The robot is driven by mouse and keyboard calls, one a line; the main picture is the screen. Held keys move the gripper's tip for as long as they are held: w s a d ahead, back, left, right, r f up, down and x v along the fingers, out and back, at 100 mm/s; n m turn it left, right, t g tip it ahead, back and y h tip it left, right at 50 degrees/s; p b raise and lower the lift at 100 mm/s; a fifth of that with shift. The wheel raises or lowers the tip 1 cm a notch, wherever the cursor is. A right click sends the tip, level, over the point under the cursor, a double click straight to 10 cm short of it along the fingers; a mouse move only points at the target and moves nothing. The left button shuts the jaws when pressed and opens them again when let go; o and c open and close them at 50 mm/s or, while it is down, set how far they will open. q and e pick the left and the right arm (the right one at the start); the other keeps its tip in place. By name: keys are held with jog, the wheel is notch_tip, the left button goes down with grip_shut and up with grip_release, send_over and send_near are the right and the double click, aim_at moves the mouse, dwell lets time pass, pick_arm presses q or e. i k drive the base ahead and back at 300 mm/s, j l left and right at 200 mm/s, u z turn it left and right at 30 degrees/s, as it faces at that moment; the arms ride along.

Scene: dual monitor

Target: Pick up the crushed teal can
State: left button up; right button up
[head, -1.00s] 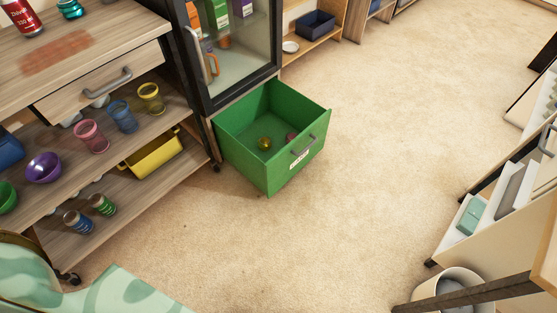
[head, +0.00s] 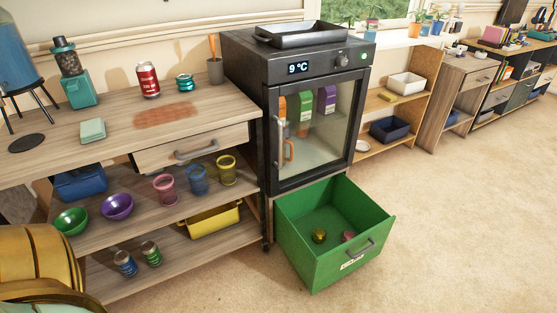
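The crushed teal can (head: 184,82) stands on the wooden counter (head: 95,120), toward its back right.
A green drawer (head: 296,254) stands pulled out under the small fridge (head: 275,110), with two small objects inside. The counter's own drawer (head: 195,150) is slightly out. Shelves below hold cups and bowls. Carpet (head: 450,210) is clear at right.

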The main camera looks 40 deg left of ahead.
aim_at(186, 82)
jog(key=u, duration=1.8)
jog(key=i+u, duration=0.45)
jog(key=i, duration=0.55)
